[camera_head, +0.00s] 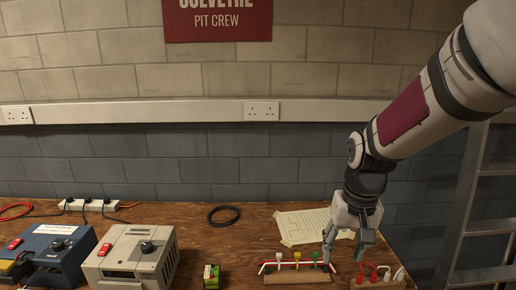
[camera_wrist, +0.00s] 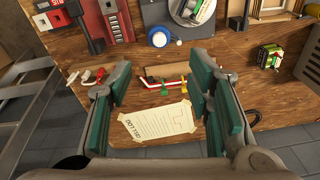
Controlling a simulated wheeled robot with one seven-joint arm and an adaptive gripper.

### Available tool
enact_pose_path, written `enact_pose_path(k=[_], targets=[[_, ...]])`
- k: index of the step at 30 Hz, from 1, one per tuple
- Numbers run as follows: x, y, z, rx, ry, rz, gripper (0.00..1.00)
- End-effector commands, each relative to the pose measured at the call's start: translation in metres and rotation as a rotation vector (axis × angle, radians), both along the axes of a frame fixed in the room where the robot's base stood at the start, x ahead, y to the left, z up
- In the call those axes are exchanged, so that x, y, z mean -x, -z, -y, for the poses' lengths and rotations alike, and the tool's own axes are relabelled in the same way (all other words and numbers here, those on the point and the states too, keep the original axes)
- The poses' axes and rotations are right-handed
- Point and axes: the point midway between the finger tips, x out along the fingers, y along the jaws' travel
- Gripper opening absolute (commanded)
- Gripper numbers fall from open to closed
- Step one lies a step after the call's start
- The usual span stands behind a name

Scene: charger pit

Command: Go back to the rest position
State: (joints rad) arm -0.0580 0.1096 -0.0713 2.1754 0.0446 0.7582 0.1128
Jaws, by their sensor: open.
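My gripper (camera_head: 346,240) hangs over the right part of the wooden bench, its fingers pointing down. In the wrist view its two green-padded fingers (camera_wrist: 162,104) stand wide apart with nothing between the pads. A wooden rack (camera_head: 296,276) holding red and white leads with coloured clips lies beside the fingers in the head view. It also shows beyond the fingertips in the wrist view (camera_wrist: 154,72). A second small block with red and white plugs (camera_head: 377,280) sits right of the fingers. I cannot tell how high the fingertips are above the bench.
On the bench (camera_head: 190,213) stand a blue charger (camera_head: 50,250), a beige charger (camera_head: 135,255) and a small green-and-black battery (camera_head: 211,276). A paper sheet (camera_head: 305,224) and a black cable ring (camera_head: 223,215) lie behind. A brick wall with sockets (camera_head: 261,111) closes the back; a metal ladder (camera_head: 480,200) leans at right.

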Motion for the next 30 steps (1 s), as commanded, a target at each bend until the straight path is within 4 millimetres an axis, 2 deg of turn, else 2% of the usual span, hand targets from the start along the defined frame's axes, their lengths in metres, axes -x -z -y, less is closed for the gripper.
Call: enact_pose_path(k=[1, 6, 12, 18, 21, 25, 30], targets=[[0.013, -0.017, 0.000, -0.001, -0.010, 0.025, 0.46], [0.057, -0.057, 0.001, 0.002, -0.046, 0.086, 0.46], [0.112, -0.089, 0.002, 0.016, -0.087, 0.157, 0.46], [0.165, -0.104, 0.004, 0.040, -0.124, 0.223, 0.46], [0.184, -0.106, 0.005, 0.051, -0.135, 0.245, 0.46], [0.198, -0.105, 0.005, 0.061, -0.145, 0.262, 0.46], [0.203, -0.105, 0.005, 0.065, -0.149, 0.267, 0.46]])
